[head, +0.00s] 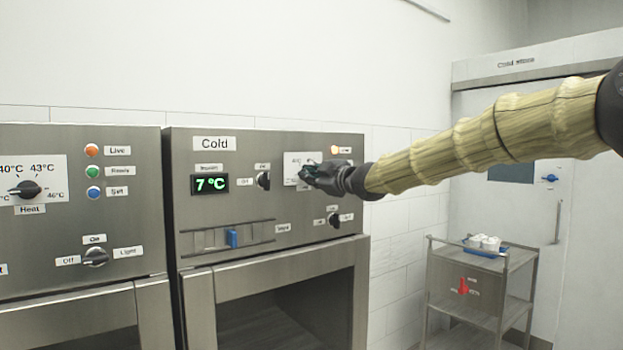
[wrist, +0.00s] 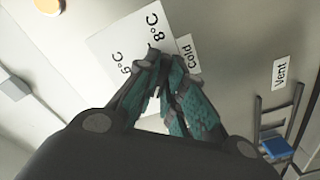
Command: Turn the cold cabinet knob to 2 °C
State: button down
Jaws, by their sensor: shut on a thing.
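The cold cabinet (head: 260,200) has a green display (head: 210,184) reading 7 °C. Its white dial plate (head: 289,170) is largely covered by my gripper (head: 306,173). In the wrist view the plate (wrist: 112,45) shows marks for 6 °C and 8 °C, with a "Cold" label (wrist: 186,54) beside it. My gripper (wrist: 163,70) has its teal-padded fingers closed together on the cold knob (wrist: 153,49) in front of the plate. Only a small dark part of the knob shows between the fingertips, so its pointer direction cannot be told.
A small black switch (head: 263,180) is left of the dial, and another (head: 334,219) sits below it. A blue slider (head: 232,238) is lower left. The heat cabinet (head: 70,235) stands at left. A trolley (head: 470,285) with cups is at right.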

jog(key=n+b, duration=0.4)
jog(key=n, duration=0.3)
jog(key=shift+f+n, duration=0.15)
jog(key=shift+n, duration=0.25)
dwell(0.4)
jog(key=c, duration=1.5)
grip_release()
jog(key=shift+d, duration=0.1)
jog(key=v, duration=1.2)
